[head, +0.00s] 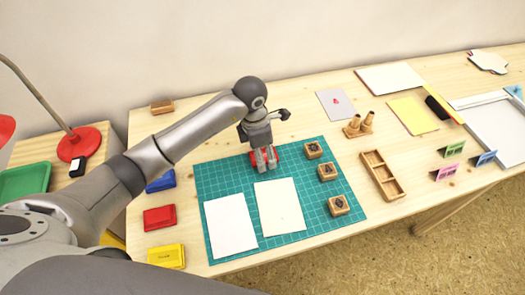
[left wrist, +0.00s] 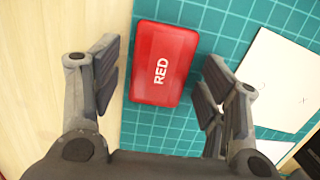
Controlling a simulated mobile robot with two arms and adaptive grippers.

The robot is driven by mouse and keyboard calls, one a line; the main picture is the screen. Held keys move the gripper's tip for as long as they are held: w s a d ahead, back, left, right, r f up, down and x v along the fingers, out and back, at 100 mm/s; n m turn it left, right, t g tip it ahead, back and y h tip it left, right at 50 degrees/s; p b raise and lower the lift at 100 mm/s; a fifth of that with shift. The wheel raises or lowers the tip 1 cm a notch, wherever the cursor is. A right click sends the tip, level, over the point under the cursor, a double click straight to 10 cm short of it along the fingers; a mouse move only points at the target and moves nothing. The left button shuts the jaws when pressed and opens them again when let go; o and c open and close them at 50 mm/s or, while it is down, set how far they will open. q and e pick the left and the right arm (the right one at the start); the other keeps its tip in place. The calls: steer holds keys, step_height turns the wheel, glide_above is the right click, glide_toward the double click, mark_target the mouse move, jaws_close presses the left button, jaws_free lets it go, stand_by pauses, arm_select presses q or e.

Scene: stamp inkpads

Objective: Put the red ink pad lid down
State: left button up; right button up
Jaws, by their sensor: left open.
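The red ink pad lid (left wrist: 163,64), marked "RED", lies flat on the teal cutting mat (left wrist: 156,131), near its edge. In the head view the lid (head: 252,158) is partly hidden by my left gripper (head: 264,168). My left gripper (left wrist: 155,92) is open, with one finger on each side of the lid and visible gaps between. The fingers are not closed on it. The red ink pad (head: 160,218) sits on the table left of the mat, between a blue pad (head: 161,182) and a yellow pad (head: 166,256). My right gripper is not in view.
Two white sheets (head: 231,224) lie on the mat. Several wooden stamps (head: 326,171) stand along its right side. A wooden tray (head: 382,175), stamp handles (head: 357,127) and small cards lie farther right. A red lamp (head: 78,143) stands at the left.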

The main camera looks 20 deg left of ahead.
arm_select(q)
steer(key=shift+r, duration=0.3)
step_height(320, 180, up, 12)
steer(key=a, duration=0.1)
steer(key=shift+s+f+b, duration=0.2)
steer(key=shift+s+b, duration=0.2)
steer(key=shift+a, duration=0.1)
